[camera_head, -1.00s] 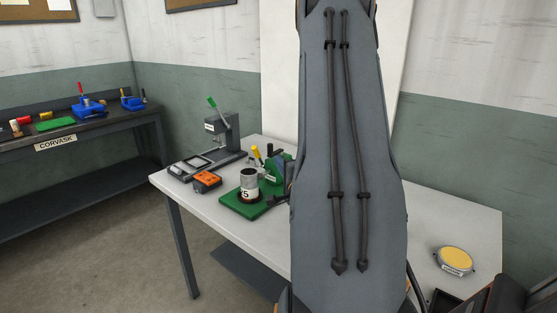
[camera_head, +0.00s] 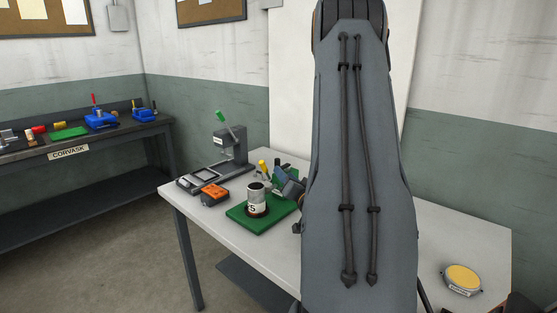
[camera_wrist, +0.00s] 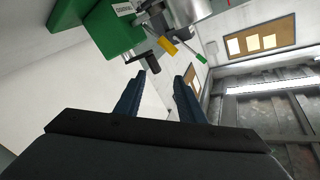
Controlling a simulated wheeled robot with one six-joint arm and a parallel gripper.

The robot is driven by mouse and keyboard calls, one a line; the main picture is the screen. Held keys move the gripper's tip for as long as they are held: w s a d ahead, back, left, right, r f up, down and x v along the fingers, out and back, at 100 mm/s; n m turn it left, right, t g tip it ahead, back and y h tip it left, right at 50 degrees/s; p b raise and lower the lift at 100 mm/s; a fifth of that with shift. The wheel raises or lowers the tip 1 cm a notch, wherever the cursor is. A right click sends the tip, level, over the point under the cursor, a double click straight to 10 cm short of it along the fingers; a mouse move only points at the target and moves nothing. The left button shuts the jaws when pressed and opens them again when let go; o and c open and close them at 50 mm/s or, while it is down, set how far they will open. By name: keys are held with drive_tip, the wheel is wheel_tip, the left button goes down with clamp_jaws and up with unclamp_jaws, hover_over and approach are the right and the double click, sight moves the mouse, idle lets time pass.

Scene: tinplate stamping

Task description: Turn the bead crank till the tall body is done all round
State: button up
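The tall body (camera_head: 256,198), a pale can marked with a dark letter, stands upright on the green base (camera_head: 240,219) of the beading machine in the head view. The machine's head beside it is mostly covered by a dark shape and my arm. In the wrist view the green machine (camera_wrist: 112,28) is at the top, with a yellow handle (camera_wrist: 168,46) and a dark knob-like part (camera_wrist: 150,62), perhaps the crank grip. My gripper (camera_wrist: 162,77) is open, its two dark blue fingers apart and empty. The dark part lies just beyond the fingertips, apart from them.
A grey press (camera_head: 229,145) with a green lever and an orange device (camera_head: 214,194) stand left on the white table (camera_head: 200,218). A yellow-topped round tin (camera_head: 463,279) is at the right. A dark bench (camera_head: 80,142) with blue tools stands at the far left.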

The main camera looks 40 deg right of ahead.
sight(278, 163)
drive_tip(key=w+d+n+p, duration=0.1)
drive_tip(key=w+n, duration=0.1)
drive_tip(key=w, duration=0.1)
drive_tip(key=w+d+n+p, duration=0.1)
drive_tip(key=w+d+n, duration=0.1)
drive_tip(key=w+n, duration=0.1)
drive_tip(key=w+d+n+p, duration=0.2)
drive_tip(key=w, duration=0.2)
drive_tip(key=shift+d+r+y, duration=0.1)
drive_tip(key=shift+y, duration=0.2)
clamp_jaws()
